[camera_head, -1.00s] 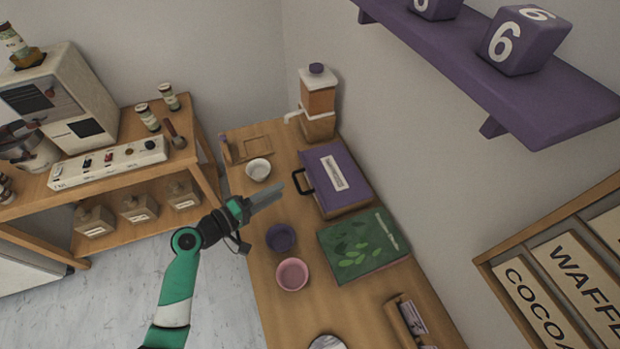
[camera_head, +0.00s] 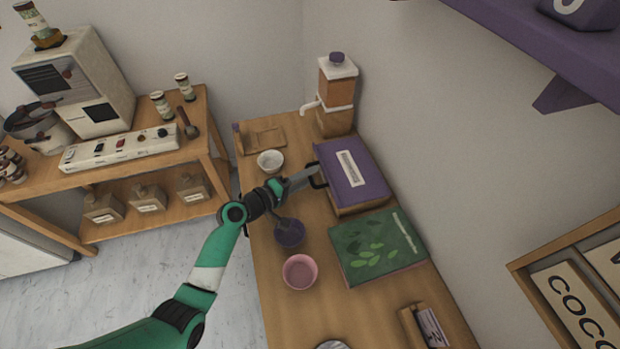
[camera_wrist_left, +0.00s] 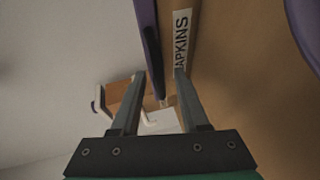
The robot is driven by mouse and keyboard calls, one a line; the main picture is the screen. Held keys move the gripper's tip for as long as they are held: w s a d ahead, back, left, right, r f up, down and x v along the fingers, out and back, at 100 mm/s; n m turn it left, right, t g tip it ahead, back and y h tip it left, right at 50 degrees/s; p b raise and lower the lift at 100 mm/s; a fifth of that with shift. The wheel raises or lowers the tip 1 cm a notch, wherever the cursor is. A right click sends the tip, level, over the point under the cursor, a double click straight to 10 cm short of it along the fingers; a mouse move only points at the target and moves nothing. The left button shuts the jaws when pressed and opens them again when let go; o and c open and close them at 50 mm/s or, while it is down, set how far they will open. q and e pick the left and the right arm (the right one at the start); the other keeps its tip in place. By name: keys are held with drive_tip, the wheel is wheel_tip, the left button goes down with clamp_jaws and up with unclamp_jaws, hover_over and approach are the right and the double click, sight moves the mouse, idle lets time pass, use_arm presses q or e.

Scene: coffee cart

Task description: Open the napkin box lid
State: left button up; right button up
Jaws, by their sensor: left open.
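The napkin box has a flat purple lid (camera_head: 349,166) with a white label and a dark handle (camera_head: 319,177) on its left edge. The lid lies closed on the wooden body (camera_head: 358,207). My left gripper (camera_head: 309,174) is open and its fingertips are at or very close to the handle; I cannot tell if they touch it. In the left wrist view, the open fingers of the left gripper (camera_wrist_left: 156,88) point along the box front, which bears a NAPKINS label (camera_wrist_left: 182,42). The lid's purple edge (camera_wrist_left: 149,42) runs between the fingertips. My right gripper is not in view.
A white bowl (camera_head: 270,161), a purple bowl (camera_head: 290,233) and a pink bowl (camera_head: 300,271) stand on the counter (camera_head: 275,312). A green leaf-patterned box (camera_head: 378,248) lies beside the napkin box. A drink dispenser (camera_head: 336,95) stands behind it, near the wall. A purple shelf hangs overhead.

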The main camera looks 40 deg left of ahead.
use_arm(q)
drive_tip(key=shift+w, duration=0.45)
clamp_jaws()
idle(1.1)
